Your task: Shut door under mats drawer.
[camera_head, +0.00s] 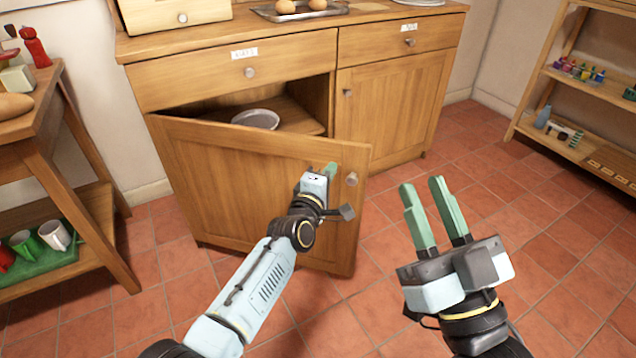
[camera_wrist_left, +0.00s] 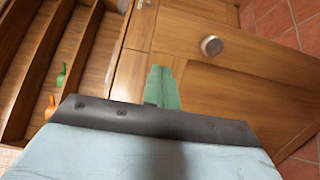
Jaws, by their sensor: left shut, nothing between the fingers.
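The open wooden door (camera_head: 255,190) hangs under the left drawer (camera_head: 215,75) of the cabinet, swung well out from its opening. That drawer is closed and bears a white label (camera_head: 244,53) too small to read surely. The door's round knob (camera_head: 351,179) is near its free edge; a knob (camera_wrist_left: 211,45) also shows in the left wrist view. My left gripper (camera_head: 331,168) is shut and empty at the door's front face, left of the knob; contact is unclear. Its green fingers (camera_wrist_left: 161,82) are together in the wrist view. My right gripper (camera_head: 422,184) is open and empty, right of the door.
A grey dish (camera_head: 256,119) sits on the shelf inside the open cupboard. The right cupboard door (camera_head: 388,112) and its drawer (camera_head: 400,40) are closed. A wooden side table (camera_head: 85,185) stands left, a shelf rack (camera_head: 580,150) at right. Tiled floor (camera_head: 560,240) is clear between.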

